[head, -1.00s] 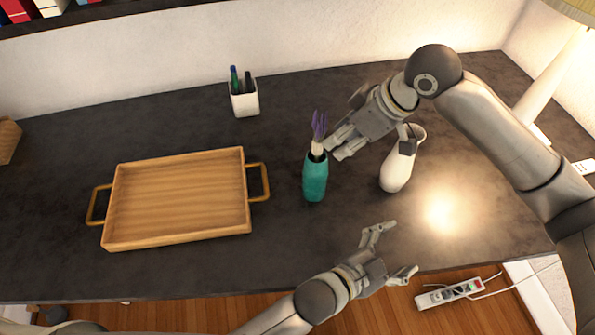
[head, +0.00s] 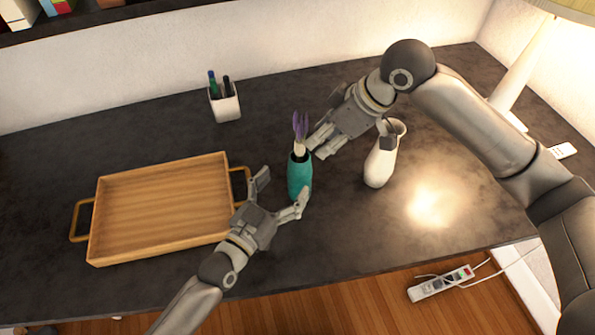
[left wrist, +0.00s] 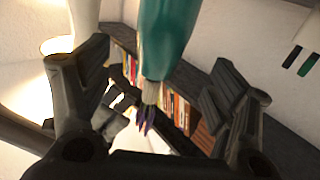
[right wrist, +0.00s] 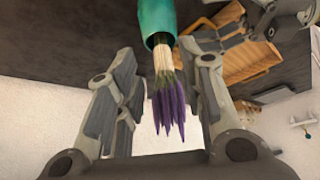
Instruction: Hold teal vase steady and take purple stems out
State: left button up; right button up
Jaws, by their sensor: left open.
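The teal vase (head: 299,178) stands upright on the dark desk, right of the tray. Purple stems (head: 300,128) with pale lower parts rise from its mouth. My left gripper (head: 281,194) is open at the vase's lower front. In the left wrist view the vase (left wrist: 167,40) lies between its spread fingers, with gaps on both sides. My right gripper (head: 317,146) is open beside the vase's mouth. In the right wrist view the stems (right wrist: 168,95) hang between its parted fingers, untouched.
A white vase (head: 382,160) stands close to my right gripper. A wooden tray (head: 160,205) with handles lies at left. A white pen cup (head: 225,103) stands behind. A lamp (head: 525,65) is at back right. The desk's front right is clear.

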aim_at(294, 180)
pick_arm(q)
notch_tip(294, 180, down, 4)
jog(key=shift+r, duration=0.15)
jog(key=x, duration=0.7)
jog(key=shift+w+d+r, duration=0.1)
jog(key=shift+w+r, duration=0.15)
jog(key=shift+c, duration=0.3)
jog(key=c, duration=1.2)
